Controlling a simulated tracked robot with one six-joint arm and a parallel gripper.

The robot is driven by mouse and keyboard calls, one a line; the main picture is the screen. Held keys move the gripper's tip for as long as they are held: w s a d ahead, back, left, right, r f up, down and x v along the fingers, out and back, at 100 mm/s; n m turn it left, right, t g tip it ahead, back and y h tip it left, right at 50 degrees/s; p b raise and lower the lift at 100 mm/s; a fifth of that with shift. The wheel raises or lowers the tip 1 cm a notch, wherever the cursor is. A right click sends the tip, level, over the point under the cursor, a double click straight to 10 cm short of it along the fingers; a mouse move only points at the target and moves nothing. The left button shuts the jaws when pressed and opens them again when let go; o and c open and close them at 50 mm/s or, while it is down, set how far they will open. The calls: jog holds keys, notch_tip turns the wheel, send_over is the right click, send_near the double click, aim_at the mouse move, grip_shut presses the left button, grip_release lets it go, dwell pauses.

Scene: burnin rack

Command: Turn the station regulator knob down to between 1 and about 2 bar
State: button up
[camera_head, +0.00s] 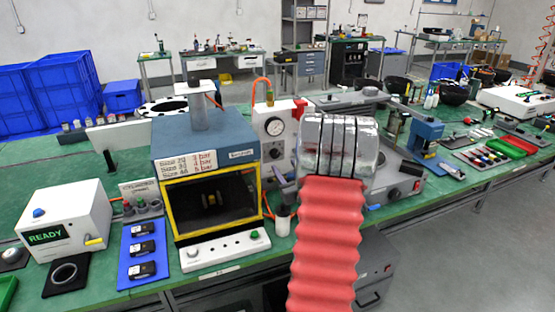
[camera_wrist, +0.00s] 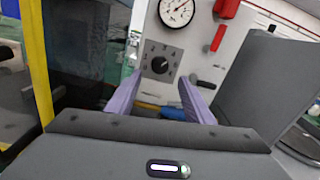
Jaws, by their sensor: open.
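The regulator knob (camera_wrist: 160,64) is a round black knob on a dark square scale plate, on a white upright panel (camera_wrist: 200,45). In the wrist view it stands ahead of my gripper (camera_wrist: 160,78), between the two pale purple fingers in the picture. The fingers are apart with nothing between them, and I see no contact with the knob. A round pressure gauge (camera_wrist: 177,11) sits above the knob, partly cut off by the frame. The gauge (camera_head: 274,127) also shows whole in the head view, but its reading is too small to tell. My wrist partly hides the panel there.
A blue press station with a yellow-framed window (camera_head: 212,200) stands just left of the panel. A red lever (camera_wrist: 219,38) and a grey block (camera_wrist: 258,75) are right of the knob. A white bottle (camera_head: 283,221) stands below my gripper. A labelled card (camera_head: 186,164) shows sizes and bar values.

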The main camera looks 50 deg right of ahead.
aim_at(276, 155)
jog(key=x, duration=0.7)
jog(key=shift+w+d, duration=0.1)
jog(key=shift+w, duration=0.15)
jog(key=c, duration=1)
jog(key=shift+c, duration=0.2)
